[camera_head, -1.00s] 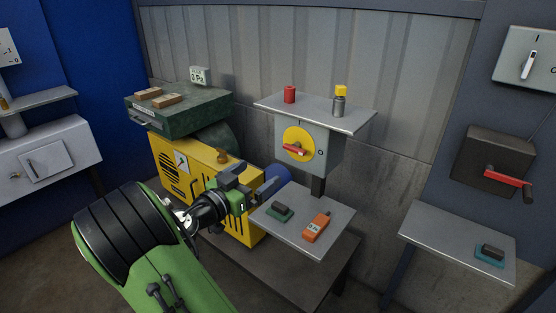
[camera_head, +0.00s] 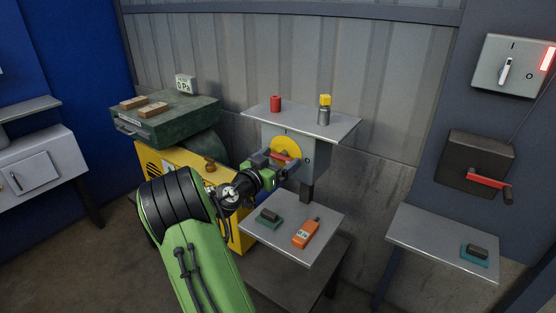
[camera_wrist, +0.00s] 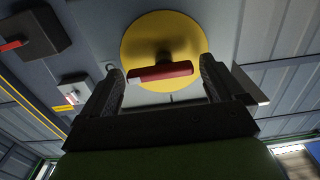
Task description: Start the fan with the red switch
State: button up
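The red switch handle (camera_head: 281,157) sits on a yellow disc (camera_head: 287,144) on a grey box under a small shelf. In the wrist view the red handle (camera_wrist: 160,72) lies nearly level across the yellow disc (camera_wrist: 150,40). My gripper (camera_head: 279,160) is at the switch in the head view. In the wrist view its two fingers (camera_wrist: 162,85) are apart, one on each side of the handle, with gaps showing, so it is open. The yellow machine (camera_head: 165,165) with the dark round housing stands behind my arm; a gauge above it reads 0 Pa.
A red cylinder (camera_head: 276,103) and a yellow-capped bottle (camera_head: 324,109) stand on the shelf above the switch. An orange meter (camera_head: 306,233) and a dark block (camera_head: 268,216) lie on the small table below. A dark box with a red crank (camera_head: 488,181) is at the right.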

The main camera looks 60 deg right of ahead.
jog(key=c, duration=0.9)
jog(key=shift+o, duration=0.2)
jog(key=shift+n, duration=0.4)
jog(key=n, duration=0.3)
jog(key=shift+r+n, duration=0.15)
jog(key=shift+n, duration=0.25)
jog(key=n+p, duration=0.1)
jog(key=n, duration=0.3)
jog(key=shift+w+r+n+p, duration=0.1)
jog(key=shift+w+n+p, duration=0.1)
jog(key=shift+n+p, duration=0.15)
jog(key=n+p, duration=0.2)
jog(key=n, duration=0.2)
jog(key=shift+w+r+p, duration=0.1)
jog(key=shift+p, duration=0.25)
jog(key=n+p, duration=0.2)
jog(key=n, duration=0.2)
jog(key=shift+w+n+p, duration=0.15)
jog(key=shift+n+p, duration=0.1)
jog(key=shift+p, duration=0.15)
jog(key=shift+f, duration=0.2)
